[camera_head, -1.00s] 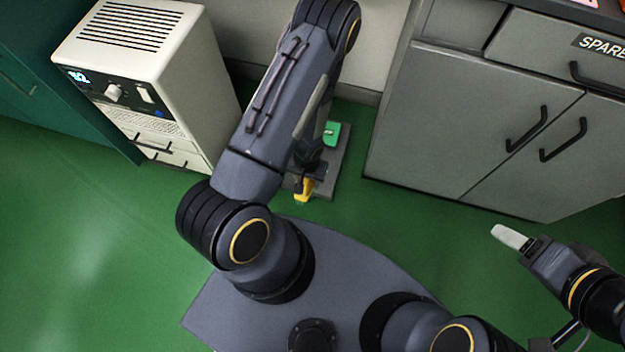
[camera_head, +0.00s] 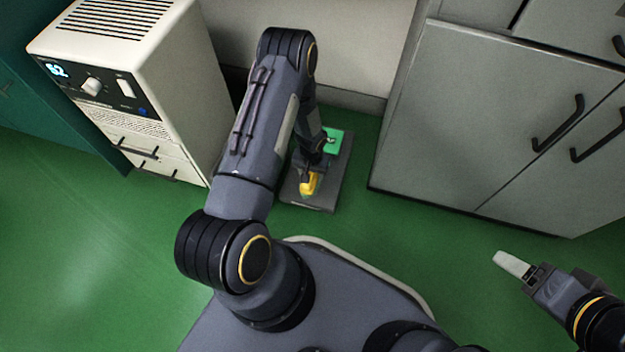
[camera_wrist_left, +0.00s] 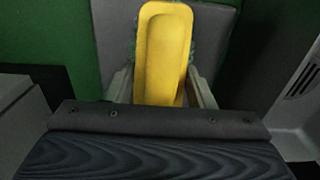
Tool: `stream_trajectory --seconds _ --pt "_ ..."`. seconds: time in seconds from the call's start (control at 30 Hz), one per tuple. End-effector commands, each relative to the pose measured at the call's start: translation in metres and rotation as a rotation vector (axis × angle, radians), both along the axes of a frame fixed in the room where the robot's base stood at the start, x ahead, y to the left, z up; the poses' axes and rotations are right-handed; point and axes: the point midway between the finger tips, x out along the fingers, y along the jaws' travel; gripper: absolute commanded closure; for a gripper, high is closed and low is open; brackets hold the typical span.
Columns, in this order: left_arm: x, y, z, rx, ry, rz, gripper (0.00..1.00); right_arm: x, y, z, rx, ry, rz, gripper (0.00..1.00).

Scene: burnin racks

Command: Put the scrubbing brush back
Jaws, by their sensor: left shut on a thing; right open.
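The scrubbing brush (camera_head: 309,184) has a yellow body and is small and partly hidden by my arm in the head view. In the left wrist view the yellow brush (camera_wrist_left: 164,50) stands between my left fingers, with a little green at its edges. My left gripper (camera_head: 306,176) is shut on it, over a dark grey mat or tray (camera_head: 325,204) on the floor. The grey surface also shows behind the brush in the left wrist view (camera_wrist_left: 115,30). I cannot tell whether the brush touches it. My right gripper (camera_head: 512,264) is open and empty at the right.
A green item (camera_head: 335,142) sits at the back of the grey mat. A white cabinet-like unit with a display (camera_head: 125,75) stands at the left, and a grey cupboard (camera_head: 480,120) at the right. Green floor lies clear between them and my base.

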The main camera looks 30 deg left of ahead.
Motion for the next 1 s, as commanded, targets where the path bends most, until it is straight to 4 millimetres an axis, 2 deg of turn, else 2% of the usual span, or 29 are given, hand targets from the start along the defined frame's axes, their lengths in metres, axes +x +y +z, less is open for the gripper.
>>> stream_trajectory --seconds 0.03,0.23,0.43,0.83,0.87,1.0 --pt "0.004 0.001 -0.006 0.000 0.000 0.000 0.69 0.000 0.000 -0.005 0.000 0.000 0.000 0.31" --pt "0.011 0.003 -0.016 -0.001 0.001 0.000 0.69 0.000 0.000 -0.011 0.000 0.000 0.000 0.31" --pt "0.014 0.004 -0.046 0.000 0.002 -0.002 0.69 0.000 0.000 -0.026 0.000 0.000 0.000 0.31" --pt "0.014 0.004 -0.050 0.000 0.001 -0.001 0.69 0.000 0.000 -0.024 0.000 0.000 0.000 0.31" --pt "0.014 0.004 -0.050 0.000 0.001 -0.001 0.47 0.000 0.000 -0.024 0.000 0.000 0.000 0.31" --pt "0.014 0.004 -0.050 0.000 0.001 -0.001 0.29 0.000 0.000 -0.024 0.000 0.000 0.000 0.31"
